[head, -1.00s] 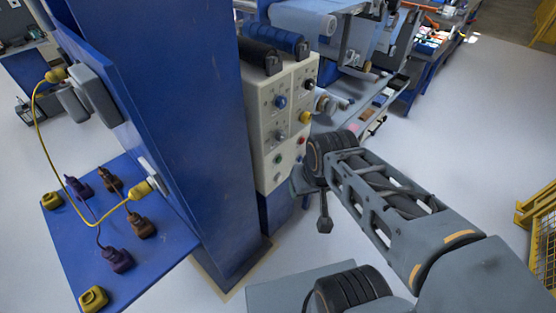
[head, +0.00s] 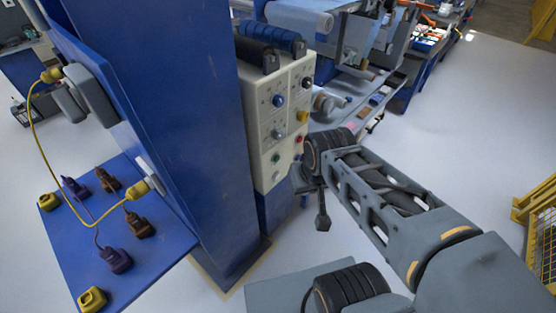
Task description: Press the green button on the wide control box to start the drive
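The wide control box (head: 262,125) is a cream panel on the right side of the blue column, with several knobs and buttons on its face. The green button (head: 276,157) is low on its left side. A red button (head: 298,139) is to its right and a little higher. My gripper (head: 301,180) is at the lower right edge of the box, to the right of and below the green button. The arm and wrist partly hide the gripper and the box's lower right corner. I cannot tell whether the fingers are open or whether they touch the panel.
The blue column (head: 195,140) stands left of the box. A blue shelf (head: 75,240) with several coloured plugs and a yellow cable (head: 45,135) is at the left. Roller machinery (head: 330,50) stands behind the box. The floor (head: 470,120) at the right is clear; a yellow fence (head: 540,230) is at the far right.

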